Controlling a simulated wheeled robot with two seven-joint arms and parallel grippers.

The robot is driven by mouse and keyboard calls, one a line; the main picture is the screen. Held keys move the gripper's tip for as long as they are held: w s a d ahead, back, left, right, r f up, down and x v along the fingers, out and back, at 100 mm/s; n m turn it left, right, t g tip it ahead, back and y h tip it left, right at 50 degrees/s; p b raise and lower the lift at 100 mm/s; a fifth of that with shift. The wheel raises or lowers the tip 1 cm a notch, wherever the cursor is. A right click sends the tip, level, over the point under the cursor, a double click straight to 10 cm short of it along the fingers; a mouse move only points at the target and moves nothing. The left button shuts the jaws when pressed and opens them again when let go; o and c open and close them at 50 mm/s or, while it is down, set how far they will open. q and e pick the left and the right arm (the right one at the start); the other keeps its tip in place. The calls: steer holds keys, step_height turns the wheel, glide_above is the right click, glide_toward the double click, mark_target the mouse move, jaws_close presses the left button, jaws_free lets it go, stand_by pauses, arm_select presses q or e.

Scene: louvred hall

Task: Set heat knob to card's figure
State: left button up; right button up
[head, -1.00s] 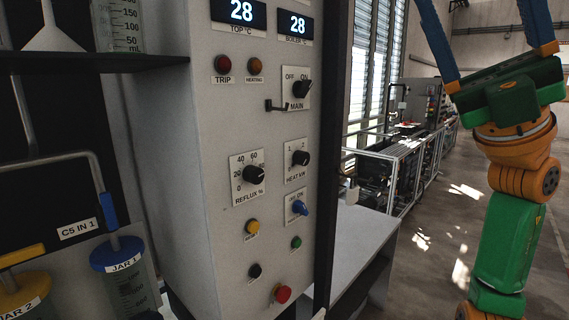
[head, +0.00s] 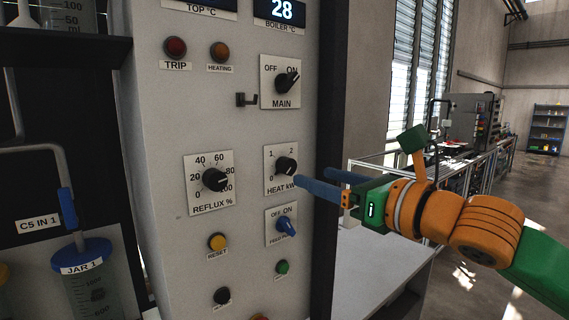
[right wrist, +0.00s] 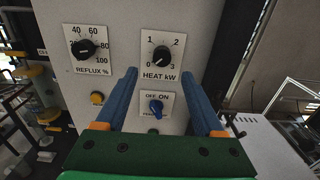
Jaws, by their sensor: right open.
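The heat knob (head: 286,166) is a black dial on a white plate marked 0 to 3, labelled HEAT kW, on the grey panel. In the right wrist view the heat knob (right wrist: 160,54) sits ahead, beyond the fingertips; its pointer seems to lie low left, near 0. My right gripper (head: 313,178) is open, its blue fingers pointing at the panel just right of and slightly below the knob. In the wrist view nothing is between the fingers of the right gripper (right wrist: 160,74). No card is visible in these frames. My left gripper is out of view.
The blue feed pump switch (head: 288,226) is just below the heat knob. The reflux knob (head: 214,180) is to its left, the main switch (head: 287,83) above. A white table (head: 375,265) stands to the right.

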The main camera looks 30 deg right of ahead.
mark_target(291, 167)
steer(key=w+p, duration=0.3)
steer(key=w, duration=0.4)
steer(key=shift+w+a+r, duration=0.1)
steer(key=shift+w, duration=0.25)
steer(key=shift+w+p, duration=0.35)
steer(key=shift+p, duration=0.15)
steer(key=shift+c, duration=0.4)
jaws_close()
